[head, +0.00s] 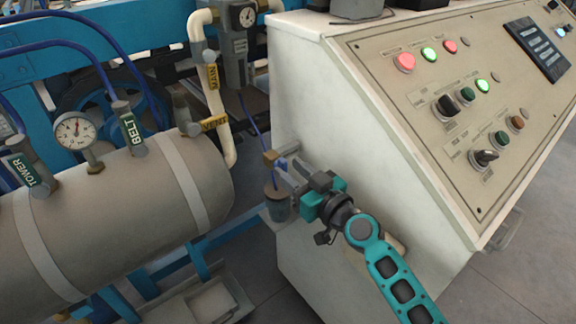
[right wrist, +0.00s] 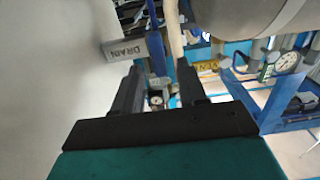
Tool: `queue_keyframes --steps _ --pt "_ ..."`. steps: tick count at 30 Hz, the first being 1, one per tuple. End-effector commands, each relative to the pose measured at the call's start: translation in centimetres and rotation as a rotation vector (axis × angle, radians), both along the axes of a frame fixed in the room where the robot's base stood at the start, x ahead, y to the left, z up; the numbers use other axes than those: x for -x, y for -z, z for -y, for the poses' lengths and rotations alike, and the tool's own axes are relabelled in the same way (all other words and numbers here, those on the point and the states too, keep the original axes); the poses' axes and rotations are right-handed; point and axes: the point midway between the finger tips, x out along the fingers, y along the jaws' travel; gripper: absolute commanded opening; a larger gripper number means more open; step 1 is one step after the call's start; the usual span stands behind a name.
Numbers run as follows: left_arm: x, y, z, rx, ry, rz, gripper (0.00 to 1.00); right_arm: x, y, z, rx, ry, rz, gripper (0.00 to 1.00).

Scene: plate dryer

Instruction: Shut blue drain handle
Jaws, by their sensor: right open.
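The blue drain handle (right wrist: 154,42) shows in the right wrist view as an upright blue bar beside a grey block with a DRAIN label (right wrist: 125,48). In the head view a small blue part (head: 281,163), seemingly the handle, shows at the fingertips, mostly hidden by the gripper. My right gripper (head: 282,174) is open at the left side of the white console. In the right wrist view its two dark fingers (right wrist: 158,68) stand apart, with the handle between their tips in the picture. I cannot tell whether they touch it. My left gripper is not in view.
The white console (head: 310,100) stands close to my right gripper, with buttons on its sloped panel (head: 470,90). A grey tank (head: 110,225) with a gauge (head: 75,132) and labelled valves lies at left. A small grey cylinder (head: 277,203) hangs below the fingers.

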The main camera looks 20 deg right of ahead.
Motion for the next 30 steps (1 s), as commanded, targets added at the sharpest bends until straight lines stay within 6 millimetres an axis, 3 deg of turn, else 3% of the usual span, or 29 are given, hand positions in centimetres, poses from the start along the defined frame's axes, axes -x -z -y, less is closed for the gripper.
queue_keyframes --steps 6,15,28,30 --pt "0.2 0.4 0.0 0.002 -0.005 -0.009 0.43 -1.5 0.0 -0.6 -0.001 0.000 -0.001 0.41" --pt "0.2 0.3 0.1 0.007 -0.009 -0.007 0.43 -1.7 0.0 -0.6 0.000 0.000 -0.001 0.41" --pt "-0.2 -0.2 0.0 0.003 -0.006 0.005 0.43 -1.6 0.1 -0.6 0.000 0.000 -0.001 0.00" --pt "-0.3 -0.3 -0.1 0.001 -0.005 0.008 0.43 -1.6 0.1 -0.6 0.000 0.000 -0.001 0.00"
